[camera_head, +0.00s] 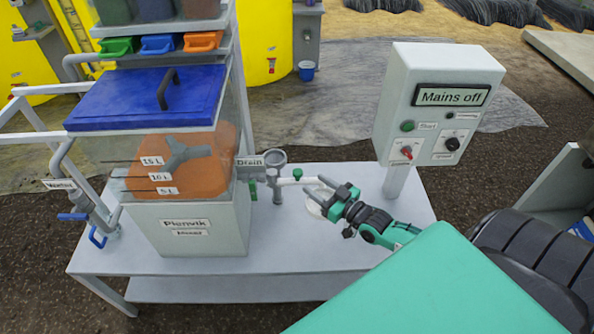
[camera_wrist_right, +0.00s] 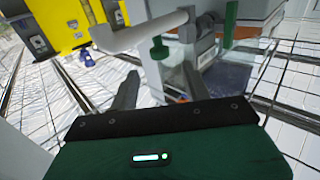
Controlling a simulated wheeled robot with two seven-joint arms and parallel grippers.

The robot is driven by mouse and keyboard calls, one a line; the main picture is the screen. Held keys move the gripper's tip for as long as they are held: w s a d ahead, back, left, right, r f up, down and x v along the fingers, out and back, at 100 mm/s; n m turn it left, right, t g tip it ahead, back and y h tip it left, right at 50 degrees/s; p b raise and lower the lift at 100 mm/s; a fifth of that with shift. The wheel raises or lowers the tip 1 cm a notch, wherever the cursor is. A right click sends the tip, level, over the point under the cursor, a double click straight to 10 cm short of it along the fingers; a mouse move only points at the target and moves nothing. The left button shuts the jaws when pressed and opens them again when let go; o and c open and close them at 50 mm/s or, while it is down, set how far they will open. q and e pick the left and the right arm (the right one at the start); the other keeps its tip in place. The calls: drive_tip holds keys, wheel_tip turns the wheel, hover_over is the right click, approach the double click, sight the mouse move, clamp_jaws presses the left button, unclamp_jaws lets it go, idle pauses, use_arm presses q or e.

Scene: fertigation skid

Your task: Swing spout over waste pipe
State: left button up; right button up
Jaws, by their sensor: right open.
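The spout (camera_head: 300,181) is a pale, near-horizontal pipe with a green handle, right of the tank's drain. In the right wrist view the spout (camera_wrist_right: 145,32) crosses above my fingers, its bent end at the left and the green handle (camera_wrist_right: 158,50) hanging below it. My left gripper is out of view.
The mixer tank (camera_head: 190,228) with a blue lid stands left on the grey table (camera_head: 300,245).

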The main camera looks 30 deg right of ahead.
sight(301, 175)
drive_tip(key=p+x, duration=0.1)
drive_tip(key=x, duration=0.7)
drive_tip(key=shift+w, duration=0.1)
clamp_jaws()
